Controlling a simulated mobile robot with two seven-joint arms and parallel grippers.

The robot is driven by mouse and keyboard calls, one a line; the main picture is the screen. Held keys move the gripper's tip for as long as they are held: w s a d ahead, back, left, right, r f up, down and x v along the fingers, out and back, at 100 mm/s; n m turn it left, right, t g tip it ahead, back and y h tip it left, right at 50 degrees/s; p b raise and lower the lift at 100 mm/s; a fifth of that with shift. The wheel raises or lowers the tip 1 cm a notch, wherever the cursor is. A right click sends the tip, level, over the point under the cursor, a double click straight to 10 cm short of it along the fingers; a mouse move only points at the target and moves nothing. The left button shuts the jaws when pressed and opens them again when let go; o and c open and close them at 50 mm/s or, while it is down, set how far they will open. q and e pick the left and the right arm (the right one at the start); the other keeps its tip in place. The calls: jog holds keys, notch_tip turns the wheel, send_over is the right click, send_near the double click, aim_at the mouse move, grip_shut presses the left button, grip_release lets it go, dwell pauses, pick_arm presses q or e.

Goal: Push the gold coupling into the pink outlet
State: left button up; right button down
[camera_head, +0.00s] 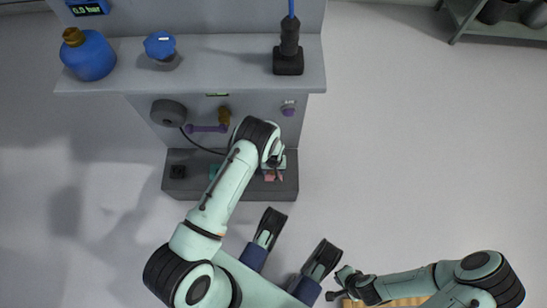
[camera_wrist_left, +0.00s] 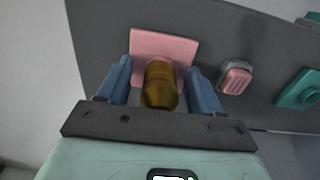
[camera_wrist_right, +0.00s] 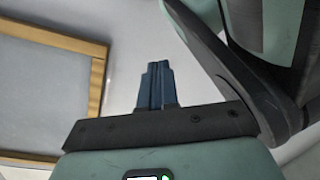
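The gold coupling (camera_wrist_left: 160,84) stands between the blue fingers of my left gripper (camera_wrist_left: 160,85) in the left wrist view. The fingers are spread, with a gap showing on each side of the coupling. The coupling's far end is against or just in front of the pink outlet plate (camera_wrist_left: 163,47); I cannot tell how deep it sits. In the head view my left wrist covers most of the outlet, and only a bit of pink (camera_head: 271,178) shows. My right gripper (camera_wrist_right: 157,85) has its fingers together and empty, away from the panel.
A pink button (camera_wrist_left: 236,78) and a teal socket (camera_wrist_left: 299,89) sit right of the outlet in the left wrist view. A wood-framed board (camera_wrist_right: 97,85) lies near my right gripper.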

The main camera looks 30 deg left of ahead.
pick_arm(q)
jog(key=shift+r, duration=0.25)
notch_tip(320, 180, up, 13)
jog(key=p, duration=0.4)
pick_arm(e)
jog(key=w+r+t, duration=0.2)
jog(key=w+r, duration=0.4)
jog(key=shift+w+a, duration=0.15)
jog(key=shift+a, duration=0.3)
